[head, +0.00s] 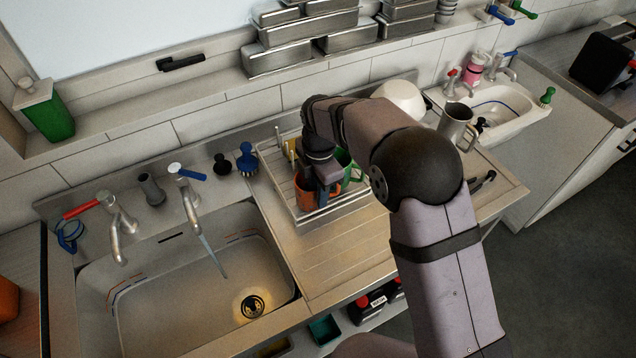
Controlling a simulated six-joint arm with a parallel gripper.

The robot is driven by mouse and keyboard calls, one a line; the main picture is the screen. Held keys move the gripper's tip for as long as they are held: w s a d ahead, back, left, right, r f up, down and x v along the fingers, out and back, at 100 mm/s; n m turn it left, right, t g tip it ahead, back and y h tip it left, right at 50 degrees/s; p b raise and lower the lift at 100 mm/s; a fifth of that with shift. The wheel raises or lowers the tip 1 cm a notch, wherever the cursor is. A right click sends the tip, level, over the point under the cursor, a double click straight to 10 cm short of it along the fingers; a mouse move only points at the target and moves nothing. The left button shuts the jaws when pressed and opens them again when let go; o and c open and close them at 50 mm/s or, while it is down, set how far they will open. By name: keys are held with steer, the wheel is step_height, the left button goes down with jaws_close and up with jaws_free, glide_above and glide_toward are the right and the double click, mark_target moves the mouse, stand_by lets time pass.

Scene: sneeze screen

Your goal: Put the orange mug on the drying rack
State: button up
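The orange mug (304,187) is on or just above the drying rack (282,191), near its front edge. I cannot tell whether it touches the rack. My gripper (323,197) points down at the mug and covers part of it, with orange showing on both sides. The fingertips are too small and too hidden to tell whether they are open or shut on the mug. A green mug (346,164) is on the rack just right of my gripper, partly hidden by my arm. My arm also hides the rack's right part.
A sink (180,290) with a running tap (190,200) lies to the left. A metal jug (456,124) and a white bowl (400,99) stand to the right. The ribbed drainboard (345,245) in front is clear.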

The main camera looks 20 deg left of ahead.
step_height(320, 180, up, 12)
steer(key=b, duration=0.3)
steer(key=s+d+f+m, duration=0.2)
steer(key=d+m, duration=0.5)
steer(key=d, duration=0.3)
steer(key=s+d+f+m, duration=0.2)
steer(key=d+f+m, duration=0.1)
steer(key=d+m, duration=0.6)
steer(key=s+d+f+m, duration=0.3)
steer(key=s+d+m, duration=0.2)
steer(key=s+d, duration=0.1)
steer(key=s+d+f+m, duration=0.2)
steer(key=s+d+m, duration=0.4)
steer(key=s, duration=0.1)
steer(key=shift+s+f+m, duration=0.25)
steer(key=shift+f+m, duration=0.05)
steer(key=shift+f, duration=0.1)
